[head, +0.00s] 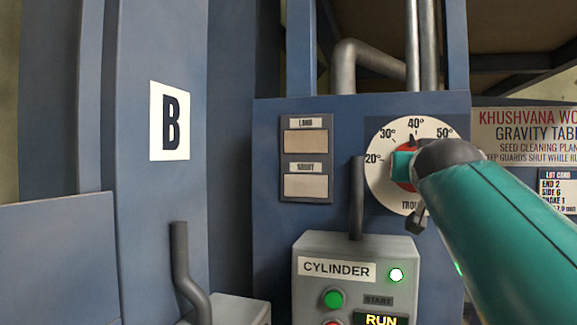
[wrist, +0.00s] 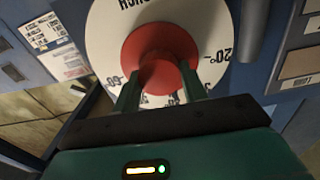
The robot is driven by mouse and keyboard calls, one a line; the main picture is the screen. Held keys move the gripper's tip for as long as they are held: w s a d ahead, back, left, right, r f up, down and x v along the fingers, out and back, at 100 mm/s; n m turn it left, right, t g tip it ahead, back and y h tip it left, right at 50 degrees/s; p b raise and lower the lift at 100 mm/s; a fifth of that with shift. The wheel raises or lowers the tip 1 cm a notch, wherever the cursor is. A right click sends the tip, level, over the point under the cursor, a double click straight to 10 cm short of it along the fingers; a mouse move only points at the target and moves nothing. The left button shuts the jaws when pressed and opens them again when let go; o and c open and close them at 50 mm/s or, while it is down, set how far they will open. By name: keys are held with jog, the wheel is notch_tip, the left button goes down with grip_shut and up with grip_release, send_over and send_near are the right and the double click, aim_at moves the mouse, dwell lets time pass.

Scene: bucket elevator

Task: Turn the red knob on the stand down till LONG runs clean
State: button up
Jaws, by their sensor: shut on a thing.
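The red knob (head: 405,186) sits on a round white dial (head: 379,187) marked in degrees, on the blue stand. A dark pointer at the top of the knob stands near 40°. My gripper (head: 402,166) is on the knob and hides much of it. In the wrist view, my gripper's fingers (wrist: 160,88) are closed on either side of the red knob (wrist: 160,50). Left of the dial are two sample windows: the upper one (head: 306,141), with a blurred label that may read LONG, is tan-brown; the lower one, SHORT (head: 306,186), is paler beige.
A grey CYLINDER box (head: 312,269) stands below the dial, with a green button (head: 333,299), a lit lamp (head: 396,275) and a RUN display (head: 381,320). A sign (head: 522,132) hangs to the right.

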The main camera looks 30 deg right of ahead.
jog(key=n, duration=0.5)
jog(key=shift+n, duration=0.3)
dwell(0.4)
jog(key=o, duration=1)
jog(key=shift+s+a, duration=0.1)
jog(key=shift+a, duration=0.1)
jog(key=shift+c, duration=0.2)
jog(key=v, duration=1.3)
jog(key=shift+s+a, duration=0.15)
